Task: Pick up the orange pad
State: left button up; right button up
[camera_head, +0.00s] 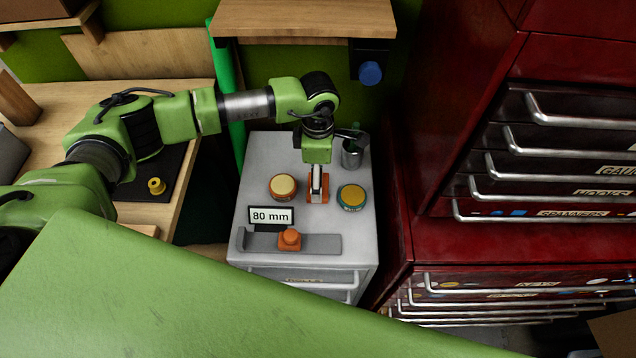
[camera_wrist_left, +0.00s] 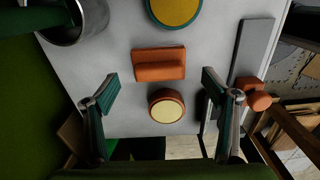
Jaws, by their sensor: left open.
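The orange pad (camera_wrist_left: 158,65), a block with a raised ridge, lies on the grey cabinet top (camera_head: 262,165). In the head view the pad (camera_head: 311,197) is partly hidden behind my left gripper (camera_head: 318,190), which points down over it. In the left wrist view my left gripper (camera_wrist_left: 162,88) is open, its two fingers wide apart and nothing held. The pad shows between the fingers, towards the top of that picture. Whether a finger touches the cabinet top cannot be told. My right gripper is not in view.
A cream-topped round tin (camera_head: 283,187) and a yellow-topped one (camera_head: 351,197) flank the pad. A metal cup (camera_head: 352,154) stands behind. A grey bar with an orange knob (camera_head: 290,239) and an "80 mm" sign (camera_head: 270,216) are in front. Red drawers (camera_head: 480,240) rise at right.

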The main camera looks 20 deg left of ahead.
pick_arm(q)
notch_tip(320, 180, down, 3)
jog(key=shift+w+f, duration=0.1)
jog(key=shift+f, duration=0.1)
jog(key=shift+c, duration=0.3)
jog(key=c, duration=1.1)
jog(key=shift+c, duration=0.2)
jog(key=shift+r, duration=0.1)
